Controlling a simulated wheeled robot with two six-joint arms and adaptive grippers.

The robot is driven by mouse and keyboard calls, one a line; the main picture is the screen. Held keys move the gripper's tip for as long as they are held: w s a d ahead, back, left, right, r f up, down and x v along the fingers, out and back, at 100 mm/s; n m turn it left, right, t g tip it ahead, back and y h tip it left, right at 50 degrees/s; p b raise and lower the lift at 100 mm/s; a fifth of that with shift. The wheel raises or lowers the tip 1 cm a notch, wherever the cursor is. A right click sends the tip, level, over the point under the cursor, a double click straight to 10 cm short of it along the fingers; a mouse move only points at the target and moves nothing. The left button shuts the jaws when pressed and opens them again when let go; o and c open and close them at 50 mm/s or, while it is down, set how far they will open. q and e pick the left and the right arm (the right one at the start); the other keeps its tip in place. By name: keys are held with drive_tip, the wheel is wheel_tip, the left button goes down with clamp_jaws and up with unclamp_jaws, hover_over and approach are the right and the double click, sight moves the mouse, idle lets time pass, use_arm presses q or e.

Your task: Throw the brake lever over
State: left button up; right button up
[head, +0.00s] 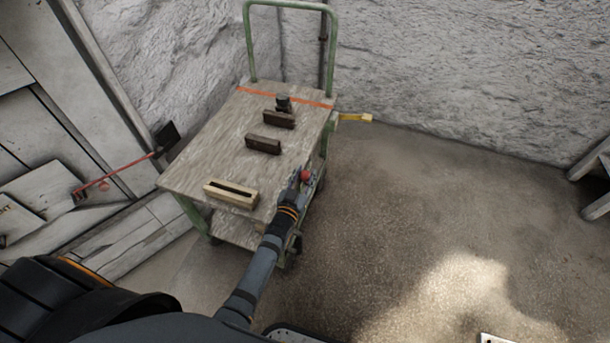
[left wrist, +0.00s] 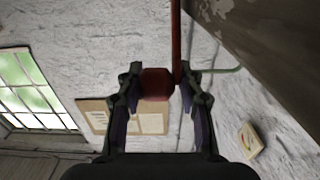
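The brake lever's red knob (head: 305,175) shows at the cart's near right corner. My left gripper (head: 298,182) reaches up to it from below, at the edge of the cart top. In the left wrist view the red knob (left wrist: 155,84) lies between the two spread fingers of my left gripper (left wrist: 160,95), close to the left finger. A dark red bar (left wrist: 176,40) runs up from beside the knob. The fingers look open; contact with the knob cannot be told. My right gripper is not in view.
The wooden-topped cart (head: 215,140) has a green push handle (head: 333,45). On it lie dark blocks (head: 263,145) and a pale slotted block (head: 230,194). A yellow piece (head: 357,117) sticks out at its far right. Floor to the right is clear; boards lean left.

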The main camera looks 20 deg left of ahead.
use_arm(q)
clamp_jaws()
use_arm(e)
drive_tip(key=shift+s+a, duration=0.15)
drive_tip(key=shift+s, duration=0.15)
